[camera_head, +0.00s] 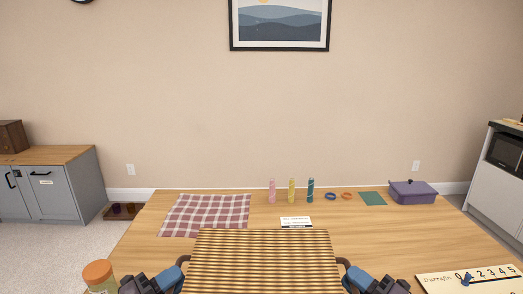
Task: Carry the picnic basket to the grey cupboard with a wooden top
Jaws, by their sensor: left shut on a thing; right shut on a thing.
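The picnic basket (262,262) is a brown woven box at the bottom middle of the head view, in front of me over the near part of the table. A dark handle shows at each side of it. My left gripper (180,265) is shut on the left handle and my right gripper (346,266) is shut on the right handle. The basket's lower part is out of view. The grey cupboard with a wooden top (58,188) stands at the far left against the wall, with a dark brown box (11,136) on it.
The wooden table (390,238) fills the middle. On it are a checked cloth (207,215), several small bottles (291,190), a purple container (413,192), an orange-lidded jar (98,275) and a number board (470,280). A low tray (122,211) lies on the floor near the cupboard. A microwave counter (497,185) stands right.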

